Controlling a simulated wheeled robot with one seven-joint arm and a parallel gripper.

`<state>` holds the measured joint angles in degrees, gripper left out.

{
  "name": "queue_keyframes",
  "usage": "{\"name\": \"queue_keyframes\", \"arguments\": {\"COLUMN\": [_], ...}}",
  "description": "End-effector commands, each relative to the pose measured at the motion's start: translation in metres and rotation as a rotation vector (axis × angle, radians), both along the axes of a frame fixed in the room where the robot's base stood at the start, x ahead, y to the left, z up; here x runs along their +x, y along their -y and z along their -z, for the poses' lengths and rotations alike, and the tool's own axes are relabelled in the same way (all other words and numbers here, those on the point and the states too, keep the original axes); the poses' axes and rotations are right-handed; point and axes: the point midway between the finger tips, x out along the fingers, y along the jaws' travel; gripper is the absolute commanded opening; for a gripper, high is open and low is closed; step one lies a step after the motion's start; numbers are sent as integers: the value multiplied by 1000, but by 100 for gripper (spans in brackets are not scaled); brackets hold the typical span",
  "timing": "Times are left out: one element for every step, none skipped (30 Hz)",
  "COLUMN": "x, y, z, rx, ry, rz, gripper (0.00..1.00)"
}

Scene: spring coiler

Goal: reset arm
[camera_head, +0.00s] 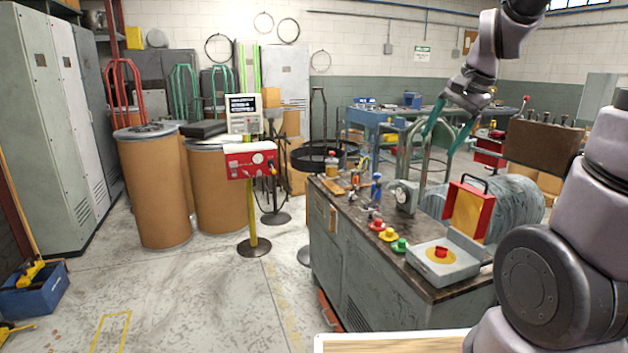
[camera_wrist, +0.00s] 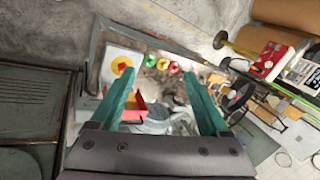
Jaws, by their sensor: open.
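My gripper (camera_head: 450,128) is raised above the right part of the workbench (camera_head: 347,240) in the head view. Its two teal fingers point down and are spread apart with nothing between them. In the wrist view my gripper (camera_wrist: 165,105) also shows both fingers apart and empty. Below it lie the bench's red button on a yellow disc (camera_wrist: 122,66) and a red box-like part (camera_wrist: 136,108). My arm comes in from the right side of the head view.
The bench carries a grey button box (camera_head: 442,262), a red and yellow case (camera_head: 467,210) and several coloured knobs (camera_head: 388,235). A red control box on a yellow post (camera_head: 251,161) stands left of it. Brown drums (camera_head: 156,190) stand further left. The floor (camera_head: 190,290) in front is clear.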

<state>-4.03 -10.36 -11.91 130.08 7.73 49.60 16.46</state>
Motion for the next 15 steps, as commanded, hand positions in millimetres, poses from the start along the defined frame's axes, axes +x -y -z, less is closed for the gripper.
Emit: {"name": "queue_keyframes", "arguments": {"x": [-18,-28,-41,-51,-61,-74,-83,-92,-103,-110,-117,-124,-129,-134,-138], "y": [-6,-9,-14,-17,-20,-23,-26,-28,-30,-32,-33,-35,-36,-37,-38], "z": [-16,-23,-31,-37,-42,-47,-51,-54,-58,-59,-61,-62,-63,-63,-63], "rx": [-19,-33,-53,-69,-87,-112,-132,-151,-177,-196,-213,-234,-247,-259,-274], "ry": [49,74,105,129,154,183,204,225,250,268,281,300,309,318,327], "rz": [-51,-80,-122,-152,-182,-218,-245,-269,-300,-321,-339,-361,-374,-384,-398], "gripper": [79,79,79,79,79,79,79,79,79,79,79,79,79,79,79]}}
